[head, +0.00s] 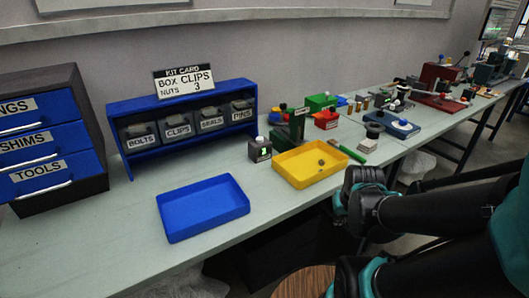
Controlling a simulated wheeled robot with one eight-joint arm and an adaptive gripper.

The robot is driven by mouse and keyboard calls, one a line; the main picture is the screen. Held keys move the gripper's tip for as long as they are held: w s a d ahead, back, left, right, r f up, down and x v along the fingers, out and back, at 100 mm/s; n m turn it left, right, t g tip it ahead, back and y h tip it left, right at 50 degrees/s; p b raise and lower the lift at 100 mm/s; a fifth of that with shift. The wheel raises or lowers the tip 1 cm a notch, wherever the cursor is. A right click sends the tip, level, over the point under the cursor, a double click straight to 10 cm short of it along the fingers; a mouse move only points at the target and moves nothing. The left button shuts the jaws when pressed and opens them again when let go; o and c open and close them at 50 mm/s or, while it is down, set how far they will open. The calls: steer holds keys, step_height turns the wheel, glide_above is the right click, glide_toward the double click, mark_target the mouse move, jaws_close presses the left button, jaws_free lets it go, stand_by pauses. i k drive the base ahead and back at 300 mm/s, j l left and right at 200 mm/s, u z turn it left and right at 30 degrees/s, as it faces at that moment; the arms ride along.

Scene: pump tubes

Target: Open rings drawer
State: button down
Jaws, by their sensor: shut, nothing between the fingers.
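The drawer cabinet (92,135) stands at the left end of the bench in the head view, its left side cut off by the picture edge. It is dark with blue drawer fronts and pale bar handles. The top drawer (60,108) carries a label of which only "NGS" shows; it looks shut. Its handle (22,127) runs along the lower part of the front. My arm shows at the lower right, far from the cabinet and in front of the bench. I cannot make out my gripper's fingers.
The drawers marked SHIMS (62,138) and TOOLS (75,168) sit below and look shut. A blue shelf (181,97) with labelled bins stands close right of the cabinet. An empty blue tray (203,209) and a yellow tray (297,176) lie on the bench; its front left is clear.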

mark_target(32, 111)
steer(key=k+j+u, duration=0.1)
steer(key=k+u, duration=0.25)
steer(key=k+j+u, duration=0.3)
steer(key=u, duration=1.05)
